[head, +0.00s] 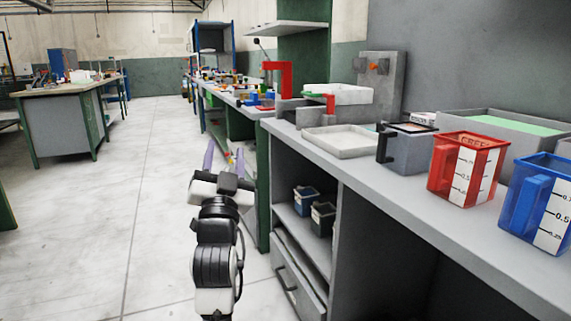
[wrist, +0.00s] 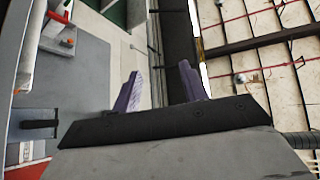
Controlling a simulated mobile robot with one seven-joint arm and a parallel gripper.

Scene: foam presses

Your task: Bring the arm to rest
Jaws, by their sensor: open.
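My gripper (head: 224,160) is at the left of the workbench in the head view, raised above the floor aisle. Its two purple fingers point up and away in that view and stand apart, with nothing between them. In the wrist view the open fingers (wrist: 160,90) show against the far wall and ceiling, also empty. My arm runs down from the gripper to the bottom of the head view, clear of the bench front.
The grey bench (head: 420,205) at right holds a red jug (head: 462,180), a blue jug (head: 520,208), a grey container (head: 408,150), a white tray (head: 342,142) and a press (head: 380,90). Small bins (head: 306,200) sit on its shelf. Open floor (head: 110,220) lies left.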

